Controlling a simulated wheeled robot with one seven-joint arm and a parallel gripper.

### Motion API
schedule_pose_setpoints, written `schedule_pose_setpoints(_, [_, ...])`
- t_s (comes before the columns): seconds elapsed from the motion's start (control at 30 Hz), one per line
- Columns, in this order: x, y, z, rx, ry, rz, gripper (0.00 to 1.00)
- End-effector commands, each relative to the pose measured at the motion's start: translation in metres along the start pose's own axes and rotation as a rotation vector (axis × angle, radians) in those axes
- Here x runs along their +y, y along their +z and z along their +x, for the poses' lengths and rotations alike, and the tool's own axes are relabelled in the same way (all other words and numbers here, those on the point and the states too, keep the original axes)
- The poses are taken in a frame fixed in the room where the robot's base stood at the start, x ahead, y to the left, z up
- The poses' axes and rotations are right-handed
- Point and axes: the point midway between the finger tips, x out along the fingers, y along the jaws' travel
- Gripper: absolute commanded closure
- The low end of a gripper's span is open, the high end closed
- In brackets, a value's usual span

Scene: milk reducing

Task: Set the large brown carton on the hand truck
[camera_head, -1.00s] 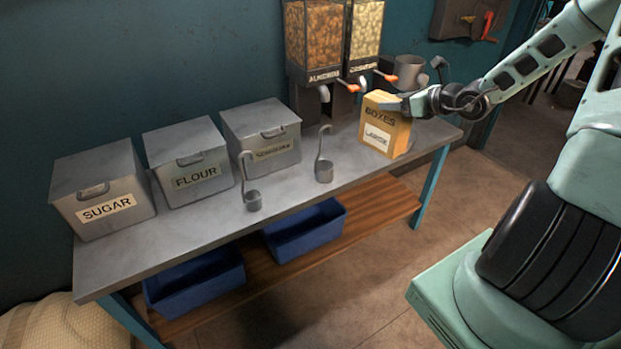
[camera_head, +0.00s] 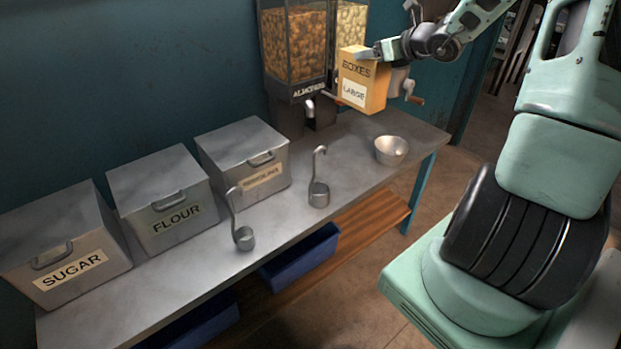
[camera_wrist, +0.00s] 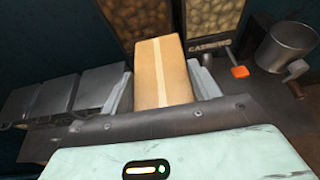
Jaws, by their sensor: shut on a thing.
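The large brown carton (camera_head: 362,80), labelled "BOXES" and "LARGE", is held upright in the air above the right part of the metal table, in front of the nut dispensers. My gripper (camera_head: 372,56) is shut on its upper part. In the wrist view the carton (camera_wrist: 162,72) sits between the two fingers of my gripper (camera_wrist: 164,92), one on each side. I see no hand truck in either view.
A metal bowl (camera_head: 391,150) and two ladles (camera_head: 319,180) stand on the table (camera_head: 290,238). Sugar (camera_head: 66,245), flour (camera_head: 162,200) and another bin line the wall. Dispensers (camera_head: 297,50) rise behind the carton. Open floor (camera_head: 440,195) lies right of the table.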

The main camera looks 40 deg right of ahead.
Motion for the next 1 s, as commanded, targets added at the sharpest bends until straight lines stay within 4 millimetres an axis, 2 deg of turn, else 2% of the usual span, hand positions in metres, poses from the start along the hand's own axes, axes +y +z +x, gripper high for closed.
schedule_pose_setpoints(0.7, [0.002,-0.158,0.065,0.002,0.003,0.007,0.95])
schedule_pose_setpoints(0.9, [0.001,-0.197,0.082,0.000,0.002,0.005,0.95])
schedule_pose_setpoints(1.0, [0.001,-0.211,0.087,0.000,0.001,0.003,0.95])
